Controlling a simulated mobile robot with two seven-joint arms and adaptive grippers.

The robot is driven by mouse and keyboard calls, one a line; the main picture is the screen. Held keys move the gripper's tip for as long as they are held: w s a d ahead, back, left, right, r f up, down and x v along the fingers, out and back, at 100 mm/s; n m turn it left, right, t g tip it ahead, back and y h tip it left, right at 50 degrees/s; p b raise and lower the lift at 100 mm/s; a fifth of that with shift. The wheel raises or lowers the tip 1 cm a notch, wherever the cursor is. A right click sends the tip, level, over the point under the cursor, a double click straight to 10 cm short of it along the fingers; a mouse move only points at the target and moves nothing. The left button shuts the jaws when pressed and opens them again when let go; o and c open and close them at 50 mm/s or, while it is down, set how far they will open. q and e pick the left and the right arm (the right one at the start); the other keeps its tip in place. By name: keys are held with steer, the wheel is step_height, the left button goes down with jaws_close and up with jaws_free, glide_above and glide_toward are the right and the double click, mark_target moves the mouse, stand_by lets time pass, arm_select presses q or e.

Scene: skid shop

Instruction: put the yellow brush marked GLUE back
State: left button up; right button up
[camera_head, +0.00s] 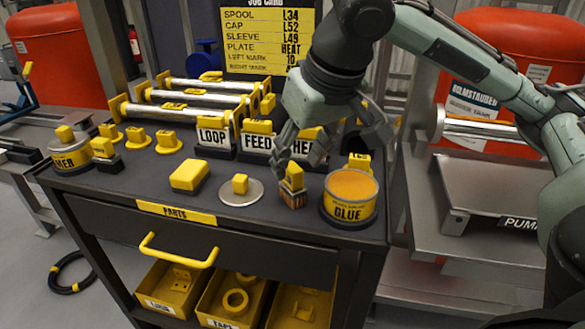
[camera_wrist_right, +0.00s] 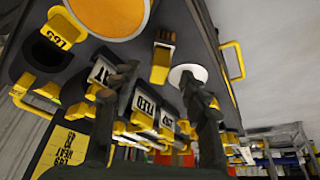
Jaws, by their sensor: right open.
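The brush (camera_head: 291,198) has a yellow top and brown bristles and stands on the dark cart top, just left of the GLUE can (camera_head: 348,213). The can is round with a yellow wall and an orange top. I cannot read a mark on the brush. My right gripper (camera_head: 302,158) is open and empty, pointing down just above and behind the brush. In the right wrist view the brush (camera_wrist_right: 160,66) shows between the two open fingers (camera_wrist_right: 158,82), apparently beyond their tips, and the can's orange top (camera_wrist_right: 108,14) is beside it. My left gripper is not in view.
Labelled holders LOOP (camera_head: 213,138) and FEED (camera_head: 258,143) stand behind the brush, and a black cup (camera_wrist_right: 45,55) shows in the wrist view. A pale disc with a yellow knob (camera_head: 240,193) and a yellow block (camera_head: 190,176) lie to the left. The cart's front edge is close.

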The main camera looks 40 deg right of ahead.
arm_select(q)
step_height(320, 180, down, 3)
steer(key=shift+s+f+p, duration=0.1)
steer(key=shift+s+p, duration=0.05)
steer(key=shift+p, duration=0.35)
arm_select(e)
steer(key=v, duration=0.5)
steer(key=shift+s+r, duration=0.1)
steer(key=shift+r, duration=0.05)
